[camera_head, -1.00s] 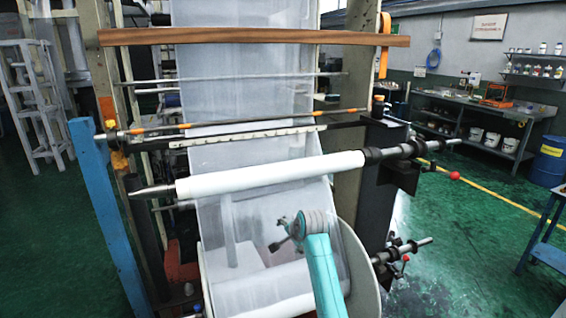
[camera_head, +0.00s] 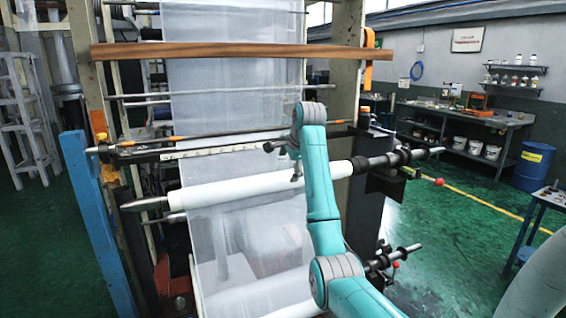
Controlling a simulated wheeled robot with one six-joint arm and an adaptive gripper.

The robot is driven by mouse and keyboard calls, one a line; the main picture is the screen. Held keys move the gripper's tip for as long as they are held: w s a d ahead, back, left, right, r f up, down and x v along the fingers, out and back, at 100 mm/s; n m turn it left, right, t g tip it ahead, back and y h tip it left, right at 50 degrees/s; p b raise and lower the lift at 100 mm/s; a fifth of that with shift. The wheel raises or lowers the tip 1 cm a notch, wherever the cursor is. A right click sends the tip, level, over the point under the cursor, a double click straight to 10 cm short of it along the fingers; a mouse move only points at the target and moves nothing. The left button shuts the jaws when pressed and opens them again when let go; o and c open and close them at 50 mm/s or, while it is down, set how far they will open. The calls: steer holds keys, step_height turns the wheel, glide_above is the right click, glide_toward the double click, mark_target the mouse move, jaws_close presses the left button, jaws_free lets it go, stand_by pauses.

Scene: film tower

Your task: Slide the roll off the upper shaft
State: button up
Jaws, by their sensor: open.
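The white roll (camera_head: 238,190) sits around the upper shaft (camera_head: 146,203), lying across the front of the machine. The shaft's pointed tip shows at the left, and its dark collar (camera_head: 370,163) and far end show at the right. My gripper (camera_head: 281,162) is small and partly hidden by my teal arm, which rises from the bottom right. It appears just above the right half of the roll in the picture and holds nothing that I can see. I cannot tell whether it touches the roll. The arm covers part of the roll near its right end.
Clear film (camera_head: 235,90) hangs behind and below the roll. A wooden bar (camera_head: 240,51) and thin rods cross above it. A blue post (camera_head: 90,205) stands at the left. A lower shaft (camera_head: 400,254) sticks out at the right. Green floor (camera_head: 460,225) is free further right.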

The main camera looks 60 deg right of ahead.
mark_target(238, 184)
steer(key=x, duration=1)
steer(key=shift+w+d, duration=0.2)
steer(key=shift+d, duration=0.15)
steer(key=c, duration=1.8)
steer(key=shift+r, duration=0.15)
steer(key=shift+w+a+r, duration=0.1)
steer(key=shift+w+a, duration=1.3)
steer(key=shift+a, duration=0.9)
steer(key=shift+w+a+f, duration=0.1)
steer(key=shift+w+a, duration=1.35)
steer(key=shift+a, duration=0.8)
steer(key=shift+w+a+r, duration=0.1)
steer(key=shift+w+a, duration=1.3)
steer(key=shift+a, duration=0.9)
steer(key=shift+c, duration=0.2)
